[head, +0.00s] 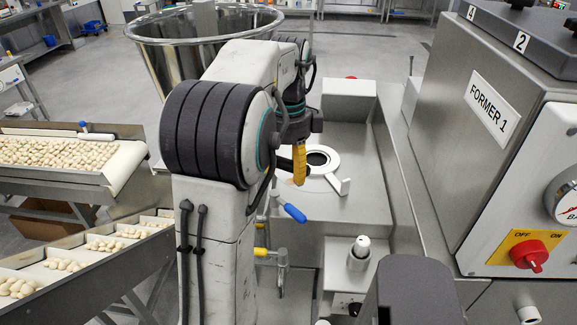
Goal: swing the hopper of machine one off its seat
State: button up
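A large steel conical hopper (165,62) with an open top is at the upper left. My arm hides much of its right side and lower part. A white ring-shaped seat (331,164) with a dark hole lies bare on the steel deck of the machine labelled FORMER 1 (490,107). The hopper is left of and behind this seat, not over it. My gripper (299,165) points down at the ring's left edge, its yellow fingertip seen side-on. Whether it touches anything or is open cannot be told.
A blue-handled lever (293,213) and a yellow-handled valve (263,252) sit below the seat. A red switch (529,255) and a gauge are at right. Conveyors with pasta pieces (60,152) run along the left. Open grey floor (100,75) lies behind.

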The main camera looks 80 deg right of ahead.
jog(key=shift+o, duration=0.4)
notch_tip(320, 180, up, 5)
jog(key=p, duration=0.4)
jog(key=shift+f, duration=0.2)
jog(key=shift+r, duration=2.2)
jog(key=shift+w+a, duration=0.1)
jog(key=shift+w, duration=0.05)
